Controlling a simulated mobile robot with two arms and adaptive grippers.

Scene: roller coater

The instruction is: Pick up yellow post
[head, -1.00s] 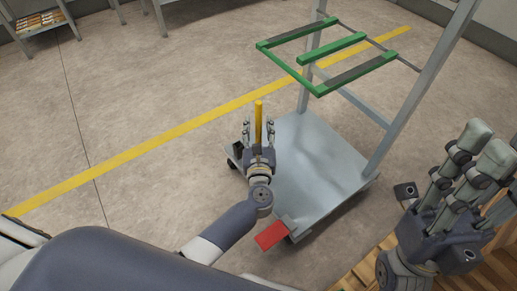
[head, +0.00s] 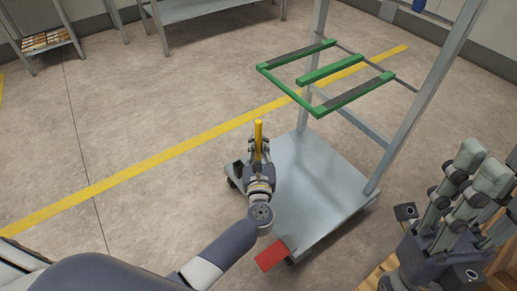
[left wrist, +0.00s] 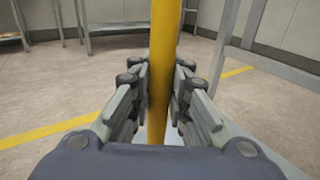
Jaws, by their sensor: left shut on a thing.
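The yellow post (head: 259,133) is a slim upright rod; in the head view its top sticks up above my left gripper (head: 258,151). In the left wrist view the post (left wrist: 165,50) runs up through the middle of the picture, between the fingers of the left gripper (left wrist: 160,92), which are shut on it. The gripper hides part of the post in the head view, and its lower end is not visible. My right gripper (head: 482,160) is at the right side of the head view, its fingers apart and empty.
A grey cart (head: 320,185) with a flat deck stands beside and behind the left gripper. It has a green frame (head: 325,72) up high and a red pedal (head: 271,254). Shelves (head: 48,40) stand at the back. The floor to the left is clear.

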